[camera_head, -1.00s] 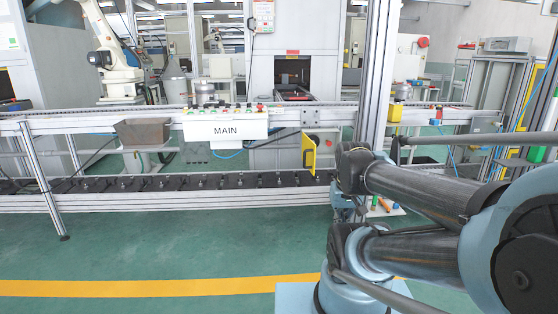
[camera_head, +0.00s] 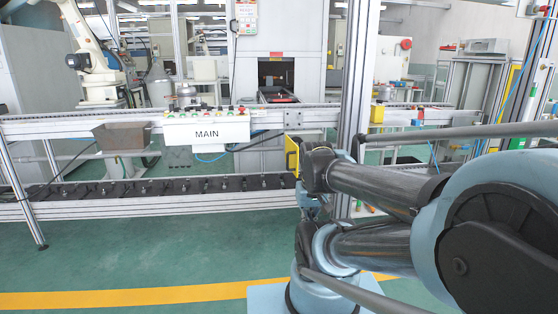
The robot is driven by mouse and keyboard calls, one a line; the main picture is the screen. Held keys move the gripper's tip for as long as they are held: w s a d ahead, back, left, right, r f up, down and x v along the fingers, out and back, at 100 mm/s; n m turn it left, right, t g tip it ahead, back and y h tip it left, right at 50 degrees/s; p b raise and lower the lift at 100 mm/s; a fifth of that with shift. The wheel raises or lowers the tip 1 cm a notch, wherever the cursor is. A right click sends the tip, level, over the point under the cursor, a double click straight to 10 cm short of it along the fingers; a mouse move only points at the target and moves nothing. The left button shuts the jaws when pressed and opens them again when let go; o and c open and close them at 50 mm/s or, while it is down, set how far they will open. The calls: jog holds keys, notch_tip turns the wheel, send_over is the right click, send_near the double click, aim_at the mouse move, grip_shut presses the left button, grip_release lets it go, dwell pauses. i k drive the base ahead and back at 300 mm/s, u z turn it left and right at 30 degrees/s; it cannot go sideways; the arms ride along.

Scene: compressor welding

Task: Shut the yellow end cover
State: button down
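A yellow plate (camera_head: 291,154), which looks like the end cover, hangs at the right end of the left conveyor, below rail height. Its right part is hidden behind a dark joint of my arm. A smaller yellow block (camera_head: 377,113) sits at the near end of the right conveyor, past the metal post. I cannot tell from this view how far the yellow plate is swung open. My arm reaches in from the right, its dark joint overlapping the plate in the picture. My gripper cannot be made out, and I cannot tell whether anything touches the plate.
The left conveyor (camera_head: 60,127) carries a MAIN control panel (camera_head: 207,134) and a grey bin (camera_head: 122,136). A metal post (camera_head: 356,75) rises behind my arm. The green floor (camera_head: 130,255) in front is clear.

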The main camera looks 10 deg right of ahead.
aim_at(292, 149)
jog(key=i, duration=0.9)
